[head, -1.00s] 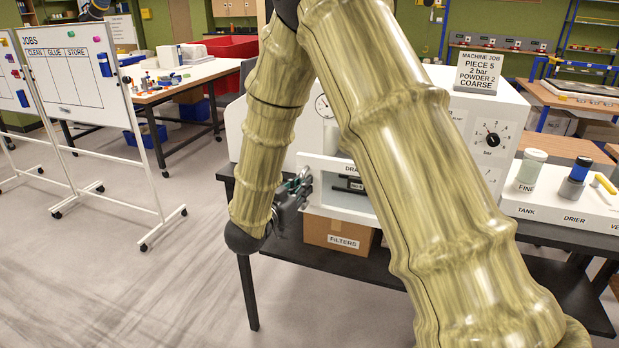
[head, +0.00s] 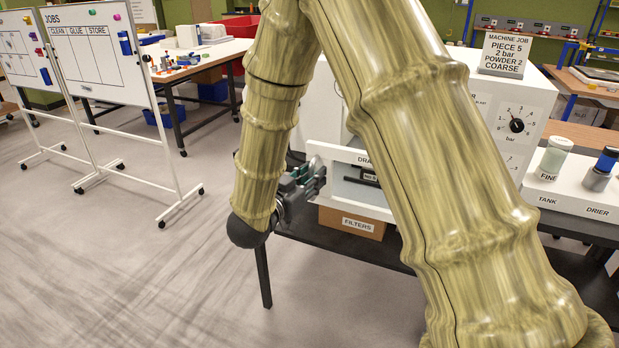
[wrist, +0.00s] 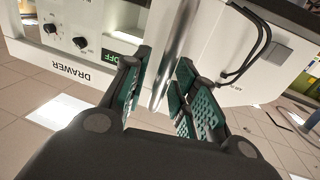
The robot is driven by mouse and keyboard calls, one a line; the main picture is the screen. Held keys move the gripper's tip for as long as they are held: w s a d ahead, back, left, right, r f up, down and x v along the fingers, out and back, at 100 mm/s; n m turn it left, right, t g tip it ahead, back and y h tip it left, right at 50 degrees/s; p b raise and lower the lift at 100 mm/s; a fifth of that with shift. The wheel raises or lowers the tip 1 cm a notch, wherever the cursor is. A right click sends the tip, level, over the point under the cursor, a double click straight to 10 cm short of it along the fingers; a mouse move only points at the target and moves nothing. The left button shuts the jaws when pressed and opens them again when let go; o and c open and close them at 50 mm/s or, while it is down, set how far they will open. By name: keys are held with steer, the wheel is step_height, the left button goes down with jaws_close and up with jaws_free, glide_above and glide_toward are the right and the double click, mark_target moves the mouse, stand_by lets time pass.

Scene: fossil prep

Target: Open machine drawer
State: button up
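The white machine with the drawer stands right of centre in the head view. The drawer front (head: 318,151) shows beside its label, with a dark slot and a small tag below; my arm hides part of it. My gripper (head: 305,181) is at the left end of the drawer front. In the wrist view, a shiny metal bar (wrist: 174,47), apparently the handle, runs between the fingers of my gripper (wrist: 163,68). It lies close to the right finger, with a gap to the left one. The fingers look partly open; firm contact is not visible. The DRAWER label appears upside down there.
A FILTERS box (head: 352,223) sits under the drawer on the dark bench. A tank and drier tray (head: 570,198) is at the right. Whiteboards (head: 98,50) stand at the left. Open floor lies left of the bench. A black cable (wrist: 262,42) hangs on the machine.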

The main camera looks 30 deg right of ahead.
stand_by(0.3)
steer(key=v, duration=1.2)
